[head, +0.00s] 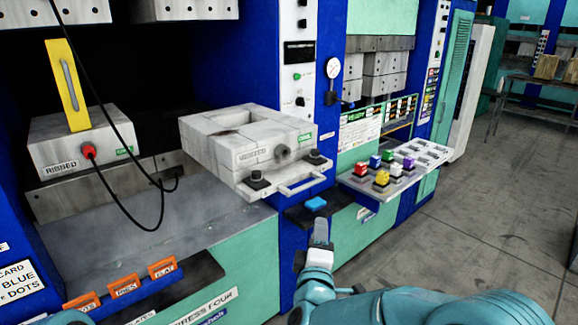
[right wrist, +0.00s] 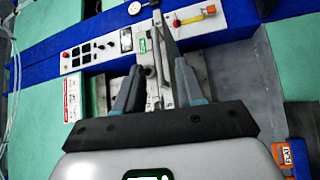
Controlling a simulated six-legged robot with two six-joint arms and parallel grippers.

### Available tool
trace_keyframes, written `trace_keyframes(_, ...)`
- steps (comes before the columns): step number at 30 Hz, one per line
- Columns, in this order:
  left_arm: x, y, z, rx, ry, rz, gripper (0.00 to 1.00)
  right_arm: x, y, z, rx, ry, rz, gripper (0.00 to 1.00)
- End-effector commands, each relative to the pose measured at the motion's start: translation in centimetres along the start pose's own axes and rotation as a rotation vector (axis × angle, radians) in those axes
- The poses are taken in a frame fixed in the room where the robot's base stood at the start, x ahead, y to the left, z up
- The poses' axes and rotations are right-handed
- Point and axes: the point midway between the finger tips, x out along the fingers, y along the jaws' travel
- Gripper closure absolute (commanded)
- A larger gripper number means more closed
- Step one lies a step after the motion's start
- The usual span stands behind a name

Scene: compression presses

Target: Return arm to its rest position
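My right arm (head: 420,306) comes in from the bottom right of the head view. Its gripper (head: 320,232) is in front of the press, just below a blue block (head: 316,203) on a dark ledge; I cannot tell if they touch. In the right wrist view the two fingers of the right gripper (right wrist: 158,66) stand apart, with a gap and the grey mold behind them. No held thing shows between them. Only a teal piece of my body shows at the bottom left edge of the head view; my left gripper is not in view.
A grey mold (head: 215,160) with a front handle juts from the press. A yellow-handled block (head: 75,140) with a black cable stands at left. Orange tags (head: 163,268) line the lower front. A tray with coloured cubes (head: 395,178) is at right.

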Motion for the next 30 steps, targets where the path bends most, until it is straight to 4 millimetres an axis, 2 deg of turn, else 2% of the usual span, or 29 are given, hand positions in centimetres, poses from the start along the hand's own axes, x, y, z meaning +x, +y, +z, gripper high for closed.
trace_keyframes(1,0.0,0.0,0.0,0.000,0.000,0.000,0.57,0.7,-1.9,2.5,-0.018,-0.044,-0.029,0.62)
trace_keyframes(2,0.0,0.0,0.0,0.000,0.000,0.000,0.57,0.8,-3.3,4.1,-0.032,-0.067,-0.054,0.62)
trace_keyframes(4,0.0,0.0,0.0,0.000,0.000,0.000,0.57,0.4,-7.5,7.9,-0.078,-0.108,-0.137,0.62)
trace_keyframes(6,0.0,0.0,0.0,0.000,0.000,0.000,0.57,-1.1,-12.4,11.0,-0.095,-0.112,-0.260,0.62)
trace_keyframes(8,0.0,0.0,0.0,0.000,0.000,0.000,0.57,-3.1,-16.6,13.1,-0.049,-0.111,-0.380,0.62)
trace_keyframes(9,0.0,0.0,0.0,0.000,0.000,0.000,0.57,-4.8,-19.4,14.2,0.009,-0.113,-0.466,0.62)
trace_keyframes(11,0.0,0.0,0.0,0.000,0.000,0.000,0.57,-7.9,-23.2,15.4,0.120,-0.128,-0.603,0.62)
trace_keyframes(12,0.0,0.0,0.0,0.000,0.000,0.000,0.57,-10.3,-25.6,16.1,0.207,-0.148,-0.697,0.62)
trace_keyframes(14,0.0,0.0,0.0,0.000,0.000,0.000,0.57,-14.3,-28.7,16.6,0.355,-0.195,-0.843,0.62)
trace_keyframes(15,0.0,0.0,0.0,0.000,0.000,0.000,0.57,-17.2,-30.4,16.7,0.461,-0.242,-0.943,0.62)
trace_keyframes(17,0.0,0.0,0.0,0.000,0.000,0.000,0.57,-21.9,-32.4,16.5,0.628,-0.336,-1.093,0.62)
trace_keyframes(18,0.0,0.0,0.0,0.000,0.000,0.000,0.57,-25.0,-33.3,16.2,0.738,-0.416,-1.188,0.62)
trace_keyframes(21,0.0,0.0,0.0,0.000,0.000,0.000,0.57,-31.5,-34.0,14.8,0.962,-0.637,-1.378,0.62)
trace_keyframes(22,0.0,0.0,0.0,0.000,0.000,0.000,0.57,-32.9,-33.9,14.5,1.015,-0.707,-1.417,0.62)
trace_keyframes(25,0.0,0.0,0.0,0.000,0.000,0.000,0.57,-36.3,-33.5,13.9,1.154,-0.932,-1.489,0.62)
trace_keyframes(27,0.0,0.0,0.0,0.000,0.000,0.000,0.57,-37.3,-33.4,13.7,1.223,-1.059,-1.496,0.62)
trace_keyframes(30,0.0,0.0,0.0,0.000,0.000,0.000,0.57,-37.8,-33.3,13.7,1.292,-1.181,-1.472,0.62)
